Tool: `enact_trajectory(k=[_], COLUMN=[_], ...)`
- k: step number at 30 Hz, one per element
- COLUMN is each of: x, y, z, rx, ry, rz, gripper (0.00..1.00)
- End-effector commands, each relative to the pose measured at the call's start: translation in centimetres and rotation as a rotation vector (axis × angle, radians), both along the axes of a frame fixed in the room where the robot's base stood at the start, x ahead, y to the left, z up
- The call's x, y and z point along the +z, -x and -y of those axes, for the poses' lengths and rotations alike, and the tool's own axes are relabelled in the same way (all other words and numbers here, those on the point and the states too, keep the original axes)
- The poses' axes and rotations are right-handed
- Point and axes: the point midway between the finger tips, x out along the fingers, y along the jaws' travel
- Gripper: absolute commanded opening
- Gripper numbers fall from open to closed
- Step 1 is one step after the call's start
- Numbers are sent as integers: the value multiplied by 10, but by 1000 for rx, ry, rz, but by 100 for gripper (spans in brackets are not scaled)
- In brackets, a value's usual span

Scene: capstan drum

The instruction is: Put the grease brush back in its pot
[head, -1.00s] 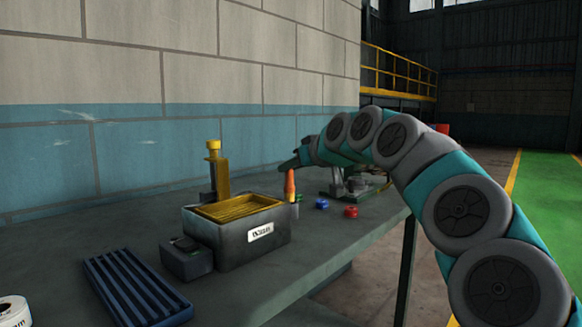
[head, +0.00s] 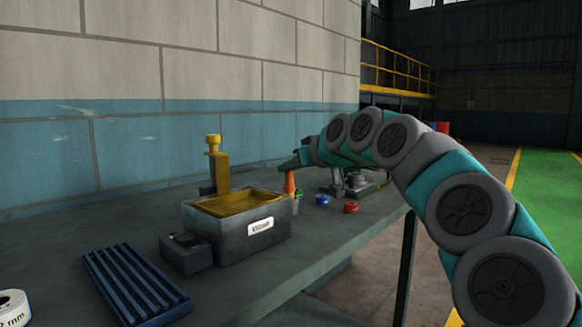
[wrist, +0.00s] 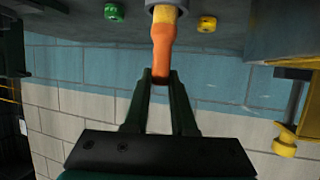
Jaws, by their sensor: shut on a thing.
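The grease brush has an orange handle (wrist: 161,48) and a yellowish lower part; the handle also shows in the head view (head: 289,183). My gripper (wrist: 161,78) is shut on the end of the handle. The small grey pot (wrist: 152,3) is cut off by the top edge of the wrist view, where the brush's yellowish part meets its rim. In the head view the pot (head: 295,208) stands on the bench under the handle. The brush looks near upright. How deep its tip sits is hidden.
A grey bin (head: 230,238) with yellow contents stands on the bench (head: 300,265), near a yellow-topped post (head: 215,165). Blue (head: 322,200) and red (head: 350,207) knobs lie right of the pot. A blue ribbed tray (head: 135,285) lies front left. The wall is behind.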

Motion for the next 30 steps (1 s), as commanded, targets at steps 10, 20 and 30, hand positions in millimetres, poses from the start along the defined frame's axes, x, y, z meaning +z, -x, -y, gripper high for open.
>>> enact_trajectory(k=[10,20,30], x=[0,-3,-9], y=[0,0,0], z=[-1,-1,-1], rx=[0,0,0], ry=[1,0,1], rz=[1,0,1], gripper=[0,0,0])
